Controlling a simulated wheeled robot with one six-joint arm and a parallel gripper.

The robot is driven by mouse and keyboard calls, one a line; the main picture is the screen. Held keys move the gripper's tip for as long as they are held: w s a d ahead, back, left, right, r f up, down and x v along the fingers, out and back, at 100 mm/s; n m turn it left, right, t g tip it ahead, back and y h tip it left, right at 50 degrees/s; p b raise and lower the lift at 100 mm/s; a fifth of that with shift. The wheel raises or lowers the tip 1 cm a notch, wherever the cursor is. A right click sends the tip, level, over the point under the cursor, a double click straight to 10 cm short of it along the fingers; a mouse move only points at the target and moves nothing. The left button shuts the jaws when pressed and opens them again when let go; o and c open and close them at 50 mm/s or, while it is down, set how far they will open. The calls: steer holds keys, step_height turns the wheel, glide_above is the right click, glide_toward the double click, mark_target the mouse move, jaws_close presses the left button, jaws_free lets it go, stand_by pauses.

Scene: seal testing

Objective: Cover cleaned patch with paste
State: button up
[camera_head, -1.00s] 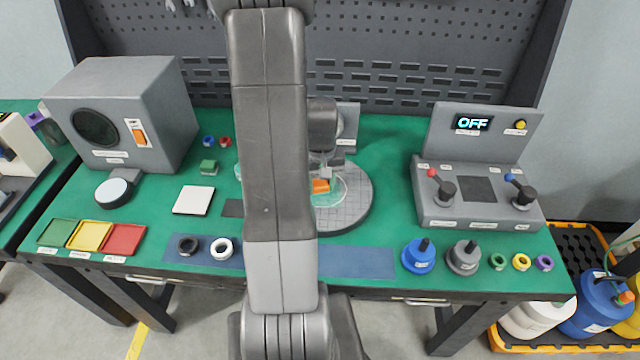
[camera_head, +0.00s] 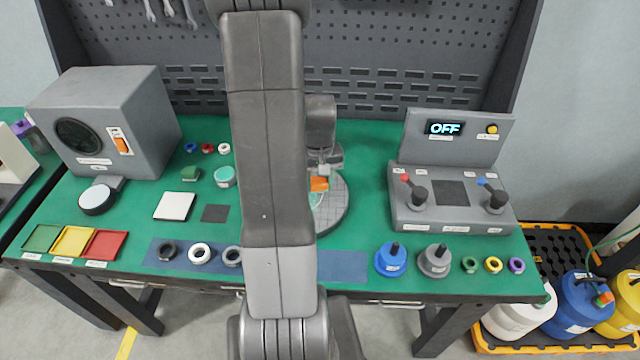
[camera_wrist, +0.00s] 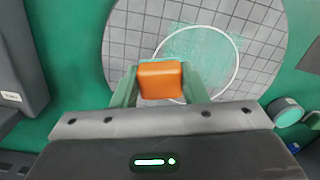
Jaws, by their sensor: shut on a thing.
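My gripper (camera_wrist: 160,84) is shut on an orange block-shaped applicator (camera_wrist: 161,80). In the head view the orange applicator (camera_head: 319,184) shows just right of my arm, over the round plate. The plate (camera_wrist: 125,35) is grey, with a square grid and a white ring drawn on it. A pale teal smear of paste (camera_wrist: 200,50) lies mostly inside the ring, above the applicator in the wrist view. The applicator hides the ring's lower left; I cannot tell whether it touches the plate. A teal-topped paste jar (camera_head: 225,176) stands left of my arm; it also shows in the wrist view (camera_wrist: 286,112).
A control box (camera_head: 450,200) with two levers and an "OFF" display stands right of the plate. A grey machine (camera_head: 105,120) stands at the left. Several rings and two knobbed weights line the front. Green table surface is free between plate and control box.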

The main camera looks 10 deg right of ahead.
mark_target(319, 182)
steer(key=shift+r+p, duration=1.35)
steer(key=shift+r, duration=0.85)
